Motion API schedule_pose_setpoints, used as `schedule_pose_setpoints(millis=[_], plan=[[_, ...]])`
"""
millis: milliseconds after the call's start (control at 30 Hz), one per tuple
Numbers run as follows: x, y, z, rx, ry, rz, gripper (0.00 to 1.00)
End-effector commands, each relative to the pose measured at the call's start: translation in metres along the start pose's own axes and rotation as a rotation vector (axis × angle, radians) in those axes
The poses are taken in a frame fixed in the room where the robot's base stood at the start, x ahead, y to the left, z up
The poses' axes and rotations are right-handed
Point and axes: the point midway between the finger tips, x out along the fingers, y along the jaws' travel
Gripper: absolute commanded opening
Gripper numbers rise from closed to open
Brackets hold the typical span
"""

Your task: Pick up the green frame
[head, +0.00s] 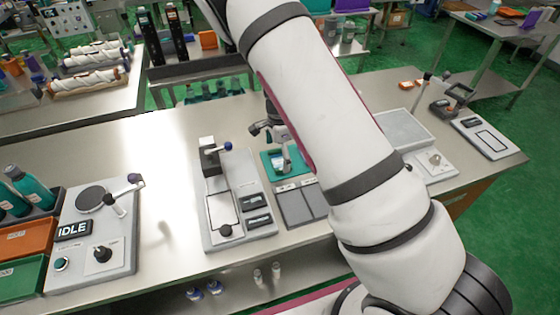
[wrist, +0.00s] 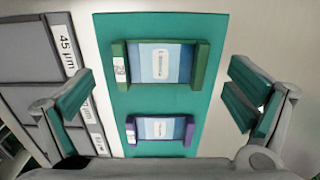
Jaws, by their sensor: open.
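In the wrist view a green frame (wrist: 200,66) with a blue-and-white labelled middle lies on a teal mat (wrist: 112,102). A smaller purple frame (wrist: 189,132) lies on the same mat, below it in the picture. My gripper (wrist: 160,92) is open and empty, with one finger to the left and one to the right of the frames, apart from both. In the head view my gripper (head: 279,138) is over the teal mat (head: 304,167), and it and my arm hide part of the mat. I cannot tell the frames' colours there.
Grey labelled pads (head: 296,209) lie beside the mat. A grey fixture (head: 222,208) with a clamp stands left of it. An IDLE-marked device (head: 118,235) and bins (head: 26,237) are farther left. A shallow tray (head: 403,128) lies right of my arm. The table (head: 165,165) between the devices is clear.

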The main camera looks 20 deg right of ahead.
Motion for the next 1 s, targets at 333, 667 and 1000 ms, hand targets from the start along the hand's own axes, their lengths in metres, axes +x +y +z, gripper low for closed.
schedule_pose_setpoints(millis=[333, 667, 1000], plan=[[0.0103, -0.0006, 0.0002, 0.0, 0.0, -0.001, 0.98], [0.0101, -0.0004, 0.0002, 0.0, 0.0, -0.001, 0.49], [0.0067, -0.0008, 0.0004, -0.001, 0.0, -0.001, 0.49]])
